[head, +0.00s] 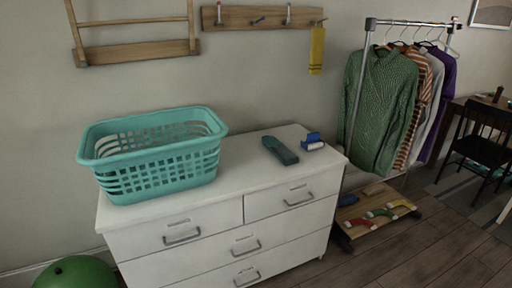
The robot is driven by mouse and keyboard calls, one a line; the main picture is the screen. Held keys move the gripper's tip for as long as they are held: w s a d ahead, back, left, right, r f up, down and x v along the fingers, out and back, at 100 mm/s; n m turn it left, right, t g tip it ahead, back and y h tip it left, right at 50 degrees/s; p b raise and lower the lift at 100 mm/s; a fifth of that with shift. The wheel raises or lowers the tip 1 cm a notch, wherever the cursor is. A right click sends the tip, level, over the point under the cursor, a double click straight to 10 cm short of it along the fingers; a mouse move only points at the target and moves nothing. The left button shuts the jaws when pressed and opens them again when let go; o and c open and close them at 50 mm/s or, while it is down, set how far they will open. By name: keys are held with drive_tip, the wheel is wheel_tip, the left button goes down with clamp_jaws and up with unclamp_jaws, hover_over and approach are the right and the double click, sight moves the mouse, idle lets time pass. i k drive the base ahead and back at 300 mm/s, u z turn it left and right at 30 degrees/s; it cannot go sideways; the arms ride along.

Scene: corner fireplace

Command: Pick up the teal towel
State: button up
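A small dark teal item (280,150), which looks like the folded teal towel, lies on top of the white dresser (235,190) right of its middle. It is elongated and slants down to the right. It lies apart from the teal laundry basket (160,178) on the dresser's left part. My gripper is not in view.
A small blue and white item (313,141) sits right of the teal item. A yellow cloth (317,50) hangs from the wall rack (235,17). A clothes rail with a green sweater (380,105) stands at the right. A low wooden board (375,215) lies on the floor.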

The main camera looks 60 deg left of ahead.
sight(287, 158)
drive_tip(key=z, duration=0.75)
drive_tip(key=k, duration=0.2)
drive_tip(key=u, duration=2.9)
